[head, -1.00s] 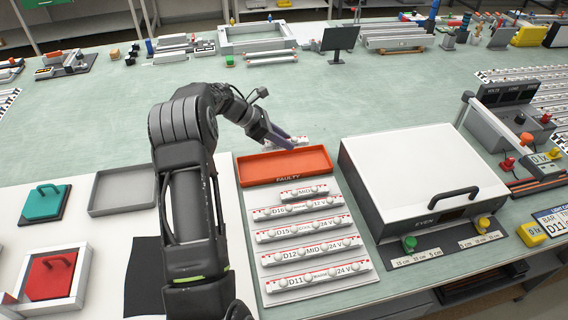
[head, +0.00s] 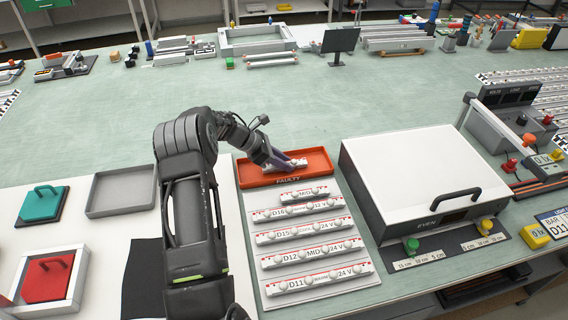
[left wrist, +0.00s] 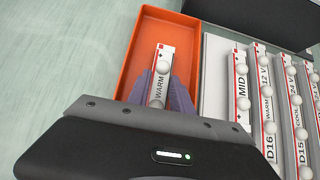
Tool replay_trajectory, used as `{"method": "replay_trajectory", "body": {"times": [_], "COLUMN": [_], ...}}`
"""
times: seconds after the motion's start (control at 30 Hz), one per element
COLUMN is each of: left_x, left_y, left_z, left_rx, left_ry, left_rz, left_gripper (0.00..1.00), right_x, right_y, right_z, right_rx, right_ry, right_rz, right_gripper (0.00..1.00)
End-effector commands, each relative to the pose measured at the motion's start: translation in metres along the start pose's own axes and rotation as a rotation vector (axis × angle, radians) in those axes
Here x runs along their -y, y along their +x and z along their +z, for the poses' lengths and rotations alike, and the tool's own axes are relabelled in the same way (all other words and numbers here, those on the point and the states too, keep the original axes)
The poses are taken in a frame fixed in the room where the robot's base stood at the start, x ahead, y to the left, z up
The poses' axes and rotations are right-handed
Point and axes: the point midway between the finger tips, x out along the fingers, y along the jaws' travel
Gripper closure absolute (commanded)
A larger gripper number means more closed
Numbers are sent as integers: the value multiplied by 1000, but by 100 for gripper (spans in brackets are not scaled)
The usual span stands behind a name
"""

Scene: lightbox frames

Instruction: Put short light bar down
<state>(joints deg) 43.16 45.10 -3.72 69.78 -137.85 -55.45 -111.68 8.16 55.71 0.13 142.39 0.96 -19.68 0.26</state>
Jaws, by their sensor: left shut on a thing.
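My left gripper (head: 281,160) is shut on a short light bar (head: 299,162), white with a red strip and round white bulbs. In the left wrist view the bar (left wrist: 164,62) reads WARM and sits between the purple-grey fingers (left wrist: 163,92). The bar is over the orange tray (head: 254,178) marked FAULTY, within its outline. It also shows in the left wrist view (left wrist: 131,80). I cannot tell whether the bar touches the tray floor. My right gripper is not in view.
A rack of labelled light bars (head: 312,255) lies just in front of the tray, with a short MID bar (head: 304,194) nearest it. A white-lidded box (head: 415,170) stands to the right. An empty grey tray (head: 122,191) lies at left.

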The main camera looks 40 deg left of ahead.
Motion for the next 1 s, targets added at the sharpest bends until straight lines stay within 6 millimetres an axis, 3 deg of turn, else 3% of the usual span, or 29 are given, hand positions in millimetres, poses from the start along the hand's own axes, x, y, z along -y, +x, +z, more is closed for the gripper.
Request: {"method": "replay_trajectory", "body": {"times": [0.33,0.37,0.6,1.0], "left_x": [0,0,0,-1], "left_y": [2,1,1,-5], "left_z": [-2,-1,-1,2], "left_rx": [1,0,0,0], "left_ry": [1,1,1,0], "left_rz": [1,1,1,2], "left_gripper": [100,71,52,52], "right_x": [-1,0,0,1], "right_y": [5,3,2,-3], "right_z": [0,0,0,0], "right_rx": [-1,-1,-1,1], "right_ry": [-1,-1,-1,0], "right_rz": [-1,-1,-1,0], "right_gripper": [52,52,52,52]}}
